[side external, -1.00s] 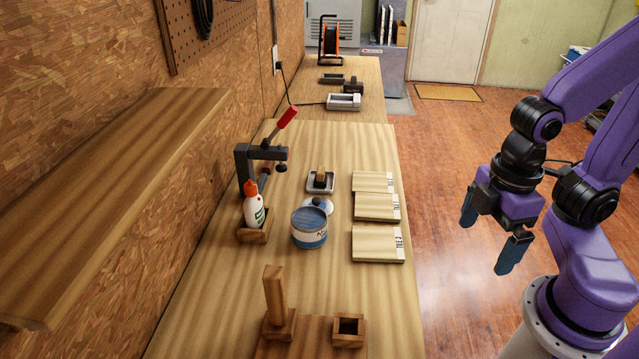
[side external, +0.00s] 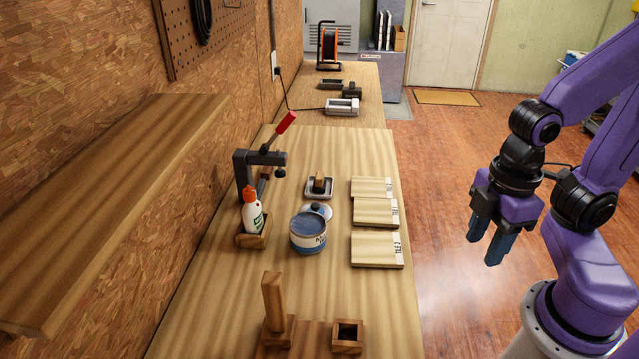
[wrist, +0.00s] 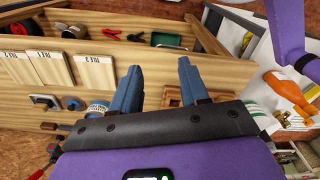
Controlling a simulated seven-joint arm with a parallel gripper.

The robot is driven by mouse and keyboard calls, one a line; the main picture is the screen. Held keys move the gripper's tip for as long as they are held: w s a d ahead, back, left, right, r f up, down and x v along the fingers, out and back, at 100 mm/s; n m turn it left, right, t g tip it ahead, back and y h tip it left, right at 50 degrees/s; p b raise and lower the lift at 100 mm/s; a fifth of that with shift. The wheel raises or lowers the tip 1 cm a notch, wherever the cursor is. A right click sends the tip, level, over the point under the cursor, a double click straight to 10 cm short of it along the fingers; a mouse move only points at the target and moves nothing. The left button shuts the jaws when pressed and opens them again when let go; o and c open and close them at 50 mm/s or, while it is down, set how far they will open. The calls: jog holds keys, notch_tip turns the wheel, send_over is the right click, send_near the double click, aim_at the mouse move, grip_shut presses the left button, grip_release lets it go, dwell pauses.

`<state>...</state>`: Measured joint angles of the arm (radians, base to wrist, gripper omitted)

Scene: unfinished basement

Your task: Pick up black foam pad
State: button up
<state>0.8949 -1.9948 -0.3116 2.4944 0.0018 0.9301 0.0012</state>
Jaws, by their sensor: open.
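I cannot make out a black foam pad for certain in either view. A small tray (side external: 309,194) on the bench holds a little upright brown-and-dark block (side external: 319,182). My gripper (side external: 488,239) hangs over the floor to the right of the bench, well apart from everything on it. In the wrist view my gripper's (wrist: 159,66) two blue fingers stand apart with nothing between them.
Three labelled wooden tiles (side external: 375,248) lie along the bench's right side. A blue-and-white tin (side external: 308,236), a glue bottle (side external: 252,212) and a dark clamp (side external: 243,172) stand left of them. A wooden post (side external: 273,305) and a small open box (side external: 348,339) are at the front.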

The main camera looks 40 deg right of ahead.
notch_tip(320, 180, up, 11)
jog(key=w+a+r+n, duration=0.2)
jog(key=w+a+n, duration=0.1)
jog(key=w, duration=0.7)
jog(key=w+a+r+n, duration=0.2)
jog(key=w+a, duration=0.1)
jog(key=w, duration=0.7)
jog(key=w+a+r+n, duration=0.2)
jog(key=w+a+n, duration=0.1)
jog(key=w, duration=0.7)
jog(key=n+h, duration=0.1)
jog(key=n, duration=0.5)
send_over(319, 175)
notch_tip(319, 175, down, 6)
jog(key=f, duration=0.1)
jog(key=shift+t, duration=0.4)
jog(key=f, duration=2.1)
jog(key=shift+s+a, duration=0.2)
jog(key=shift+s, duration=0.05)
jog(key=shift+w+d+f, duration=0.1)
jog(key=shift+d+f, duration=0.05)
jog(key=shift+f, duration=1.55)
jog(key=shift+w+d+f, duration=0.1)
jog(key=shift+f, duration=1.55)
jog(key=c, duration=0.7)
